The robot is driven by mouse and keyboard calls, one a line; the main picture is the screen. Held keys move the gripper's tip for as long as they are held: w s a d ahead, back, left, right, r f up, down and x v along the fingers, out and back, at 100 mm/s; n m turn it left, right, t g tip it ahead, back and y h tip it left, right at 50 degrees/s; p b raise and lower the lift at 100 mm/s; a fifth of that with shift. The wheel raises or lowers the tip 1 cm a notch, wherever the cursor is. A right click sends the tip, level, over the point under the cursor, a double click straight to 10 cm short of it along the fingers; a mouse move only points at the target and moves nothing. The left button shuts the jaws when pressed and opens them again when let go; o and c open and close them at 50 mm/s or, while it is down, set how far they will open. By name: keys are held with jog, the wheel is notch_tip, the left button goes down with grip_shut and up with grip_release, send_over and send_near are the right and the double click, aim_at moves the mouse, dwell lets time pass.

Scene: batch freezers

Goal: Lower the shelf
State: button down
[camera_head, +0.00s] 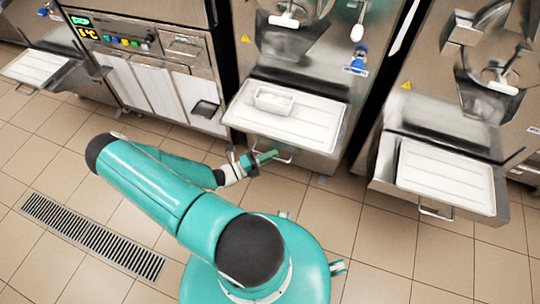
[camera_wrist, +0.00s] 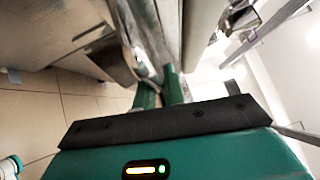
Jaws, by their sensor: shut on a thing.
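The shelf (camera_head: 258,123) sticks out from the front of the middle batch freezer, with a white surface and a steel front edge. It looks level. Its handle (camera_head: 285,159) hangs below the front edge. My gripper (camera_head: 268,156) is at this handle in the head view, with its green fingers shut on it. In the wrist view the fingers of my gripper (camera_wrist: 161,88) come close together around a metal part. The exact contact is small and partly hidden there.
A small white container (camera_head: 273,101) stands on the shelf. A similar shelf (camera_head: 447,176) sticks out of the right freezer, and another (camera_head: 35,67) is at the far left. A floor drain grate (camera_head: 92,236) lies at the left. The tiled floor in front is mostly clear.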

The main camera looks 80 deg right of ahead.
notch_tip(320, 180, down, 12)
jog(key=shift+f, duration=0.25)
dwell(0.3)
jog(key=c, duration=1.5)
grip_release()
jog(key=shift+f, duration=0.1)
jog(key=v, duration=1.4)
jog(key=shift+r, duration=0.25)
